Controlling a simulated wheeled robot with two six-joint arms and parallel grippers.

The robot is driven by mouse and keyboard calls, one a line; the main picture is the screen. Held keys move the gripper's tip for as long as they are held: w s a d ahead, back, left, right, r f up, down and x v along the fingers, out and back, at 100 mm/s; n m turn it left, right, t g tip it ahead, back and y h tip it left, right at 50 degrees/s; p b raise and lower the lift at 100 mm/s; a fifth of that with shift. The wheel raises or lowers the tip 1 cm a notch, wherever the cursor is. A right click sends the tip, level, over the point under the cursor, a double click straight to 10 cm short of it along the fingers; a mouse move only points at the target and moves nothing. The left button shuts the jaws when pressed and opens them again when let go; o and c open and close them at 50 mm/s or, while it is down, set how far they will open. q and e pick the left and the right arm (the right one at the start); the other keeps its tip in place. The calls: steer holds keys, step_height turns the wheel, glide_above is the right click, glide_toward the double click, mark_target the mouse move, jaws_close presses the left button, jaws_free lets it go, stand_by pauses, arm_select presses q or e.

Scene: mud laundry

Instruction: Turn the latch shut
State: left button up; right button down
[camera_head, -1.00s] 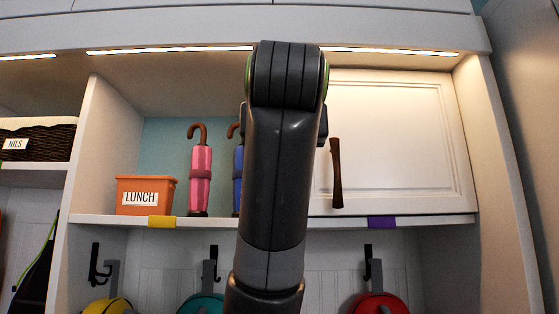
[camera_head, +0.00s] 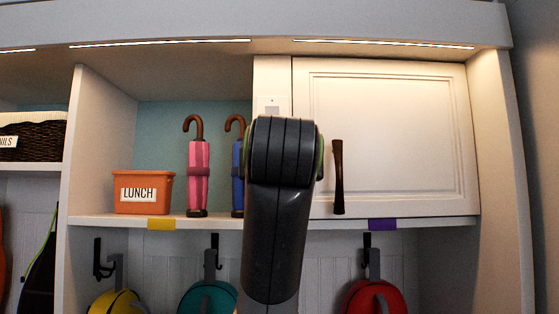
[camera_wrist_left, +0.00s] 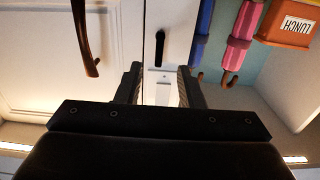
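The latch (camera_wrist_left: 160,48) shows in the left wrist view as a dark, narrow bar on the white panel (camera_wrist_left: 181,35) beside the cabinet door. It lies lengthwise along the panel, parallel to the door's edge. My arm hides it in the head view. The white door (camera_head: 400,140) looks closed and has a brown handle (camera_head: 338,177); both also show in the left wrist view. My left gripper (camera_wrist_left: 158,78) is open and empty, its fingertips apart with the panel between them. The latch appears just beyond the fingertips, not between them. My right gripper is out of view.
Pink (camera_head: 198,175) and blue umbrellas (camera_head: 238,170) stand on the shelf left of the panel, with an orange lunch box (camera_head: 143,205) farther left. The brown door handle sticks out beside my arm. Bags hang on hooks below the shelf.

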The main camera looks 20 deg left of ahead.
arm_select(q)
steer(key=p+x, duration=0.6)
steer(key=x, duration=0.6)
steer(key=shift+s, duration=0.1)
steer(key=shift+c, duration=0.2)
jaws_close()
